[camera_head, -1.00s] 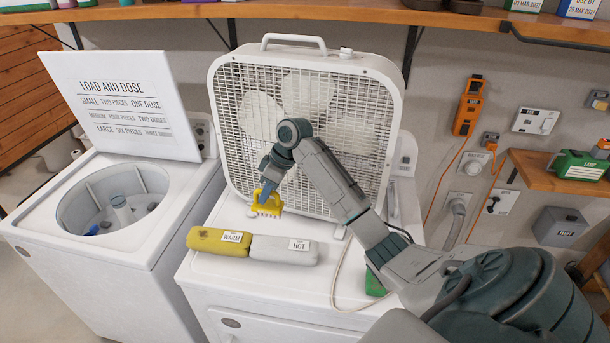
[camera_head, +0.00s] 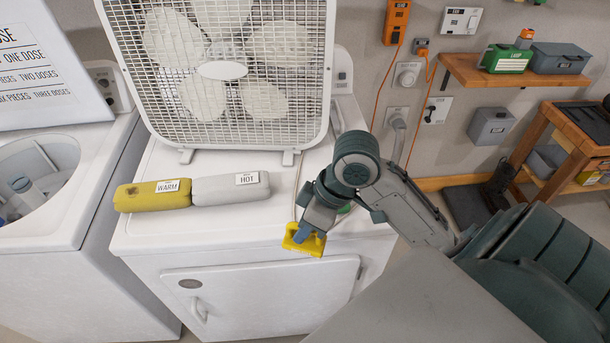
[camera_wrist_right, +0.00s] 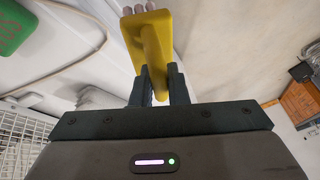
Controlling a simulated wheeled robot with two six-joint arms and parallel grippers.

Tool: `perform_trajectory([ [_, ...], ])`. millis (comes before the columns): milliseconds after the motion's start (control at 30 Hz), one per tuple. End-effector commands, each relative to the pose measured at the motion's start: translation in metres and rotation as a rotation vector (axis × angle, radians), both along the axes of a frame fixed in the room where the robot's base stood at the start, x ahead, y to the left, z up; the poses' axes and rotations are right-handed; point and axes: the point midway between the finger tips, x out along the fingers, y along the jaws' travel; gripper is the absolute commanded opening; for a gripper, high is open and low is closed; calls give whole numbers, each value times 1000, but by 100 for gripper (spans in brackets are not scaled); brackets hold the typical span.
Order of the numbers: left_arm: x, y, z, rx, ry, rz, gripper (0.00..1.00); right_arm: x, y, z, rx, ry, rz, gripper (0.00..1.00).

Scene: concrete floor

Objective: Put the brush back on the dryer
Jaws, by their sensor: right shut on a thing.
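The yellow brush (camera_head: 303,240) is held in my right gripper (camera_head: 310,232), at the front right edge of the white dryer (camera_head: 225,238). In the right wrist view the gripper (camera_wrist_right: 160,85) is shut on the brush's yellow handle (camera_wrist_right: 150,48), with pale bristles at its far end. I cannot tell from the head view whether the brush touches the dryer. My left gripper is not in view.
A yellow roll marked WARM (camera_head: 152,195) and a grey roll marked HOT (camera_head: 230,187) lie on the dryer. A box fan (camera_head: 225,70) stands behind them. The open washer (camera_head: 85,220) is at left. The dryer's front top is clear.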

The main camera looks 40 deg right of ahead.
Motion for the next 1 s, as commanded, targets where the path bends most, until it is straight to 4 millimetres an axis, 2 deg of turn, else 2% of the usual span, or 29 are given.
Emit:
perform_trajectory([
  [67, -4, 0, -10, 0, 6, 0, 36, 0, 0, -5, -1, -3, 0, 0],
  [367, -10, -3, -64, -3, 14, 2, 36, 23, -11, -11, -1, -7, -1, 0],
  [700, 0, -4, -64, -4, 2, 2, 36, 106, -51, -10, 4, 0, -3, 0],
  [833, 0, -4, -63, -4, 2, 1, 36, 129, -62, -13, 4, 0, -3, 0],
  [1000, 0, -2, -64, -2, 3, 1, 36, 141, -68, -15, 2, -1, -1, 0],
])
